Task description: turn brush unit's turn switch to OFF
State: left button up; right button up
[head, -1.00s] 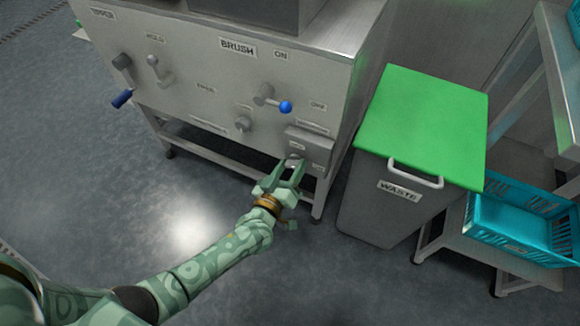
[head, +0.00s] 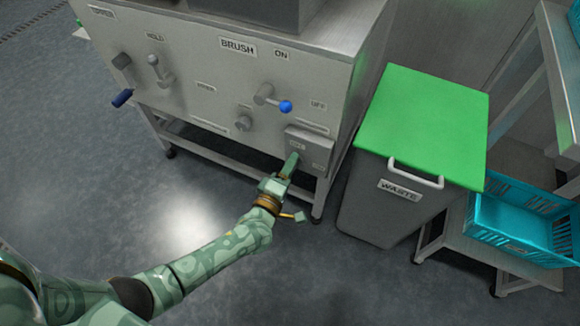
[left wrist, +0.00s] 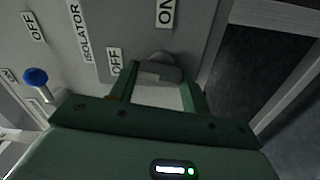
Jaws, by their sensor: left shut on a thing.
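The brush unit (head: 205,70) is a grey metal machine marked BRUSH, with a grey switch box (head: 318,143) low at its right corner. In the left wrist view the grey turn switch (left wrist: 160,70) sticks out of the box, between an ON label (left wrist: 166,12) and an OFF label (left wrist: 115,60). My left gripper (head: 292,160) is at the box, and its fingers (left wrist: 160,90) are shut on the switch from both sides. In the head view the gripper hides the switch. Its exact pointing direction is hard to tell. My right gripper is not in view.
A lever with a blue ball (head: 285,106) sits above the box between ON and OFF labels. Other levers (head: 122,97) and a knob (head: 243,124) are further left. A grey waste bin with a green lid (head: 425,125) stands close right. Floor in front is clear.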

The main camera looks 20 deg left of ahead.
pick_arm(q)
jog(key=shift+s+f+n, duration=0.1)
jog(key=shift+f+n, duration=0.1)
jog(key=shift+n, duration=0.7)
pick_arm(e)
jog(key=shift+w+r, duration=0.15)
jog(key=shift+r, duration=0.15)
pick_arm(q)
jog(key=o, duration=1)
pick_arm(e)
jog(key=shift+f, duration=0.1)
pick_arm(q)
jog(key=shift+s+r, duration=0.1)
jog(key=s+p, duration=0.5)
jog(key=s, duration=1.1)
jog(key=shift+a, duration=0.3)
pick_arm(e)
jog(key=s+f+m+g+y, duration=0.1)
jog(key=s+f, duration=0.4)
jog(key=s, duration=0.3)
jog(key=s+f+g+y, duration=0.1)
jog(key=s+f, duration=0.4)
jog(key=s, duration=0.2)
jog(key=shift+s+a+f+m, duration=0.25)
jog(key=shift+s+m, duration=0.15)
